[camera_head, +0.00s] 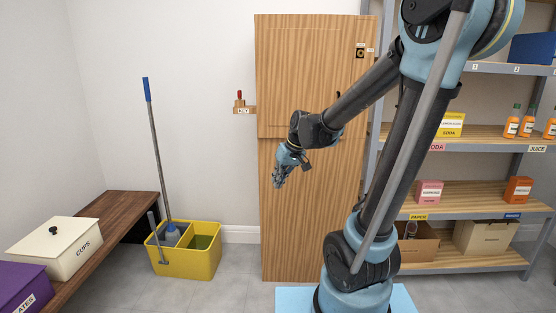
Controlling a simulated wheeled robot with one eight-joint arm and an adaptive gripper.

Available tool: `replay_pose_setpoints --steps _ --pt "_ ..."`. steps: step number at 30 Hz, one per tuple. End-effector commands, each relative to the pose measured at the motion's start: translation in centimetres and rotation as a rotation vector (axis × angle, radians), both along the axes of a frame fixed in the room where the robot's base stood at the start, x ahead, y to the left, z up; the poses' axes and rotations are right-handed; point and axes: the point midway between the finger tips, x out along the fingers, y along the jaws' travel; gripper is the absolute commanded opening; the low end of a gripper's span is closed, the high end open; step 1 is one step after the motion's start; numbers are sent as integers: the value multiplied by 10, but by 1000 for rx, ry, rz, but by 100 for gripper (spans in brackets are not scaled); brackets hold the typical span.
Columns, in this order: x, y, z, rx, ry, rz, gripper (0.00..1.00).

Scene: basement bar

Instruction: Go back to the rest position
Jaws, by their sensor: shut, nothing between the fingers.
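My gripper (279,180) hangs at the end of my bent arm, in front of the tall wooden cabinet (300,225). Its fingers point down and slightly left. The fingers are together and hold nothing. The gripper appears clear of the cabinet front, though the exact gap cannot be told. My arm covers part of the cabinet's right side and part of the shelving.
A yellow mop bucket (186,262) with a blue-handled mop (153,140) stands left of the cabinet. A wooden bench (118,205) at left bears a cream CUPS box (55,247) and a purple box (22,288). A stocked shelf rack (470,205) stands right. Some grey floor is clear.

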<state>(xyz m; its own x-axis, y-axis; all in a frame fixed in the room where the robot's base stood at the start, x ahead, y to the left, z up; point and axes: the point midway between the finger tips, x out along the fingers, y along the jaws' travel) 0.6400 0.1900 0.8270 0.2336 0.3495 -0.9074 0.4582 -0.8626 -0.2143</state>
Motion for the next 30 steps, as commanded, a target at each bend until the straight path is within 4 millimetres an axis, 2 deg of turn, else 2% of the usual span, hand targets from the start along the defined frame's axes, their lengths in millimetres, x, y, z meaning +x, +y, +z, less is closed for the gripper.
replay_pose_setpoints --steps 3,15,24,30 --pt "-23 -30 0 -30 12 -49 0" --pt "-102 -110 -14 -129 55 -212 0" --pt "-162 -158 -38 -203 91 -340 0" --pt "-194 -179 -55 -242 112 -410 0"
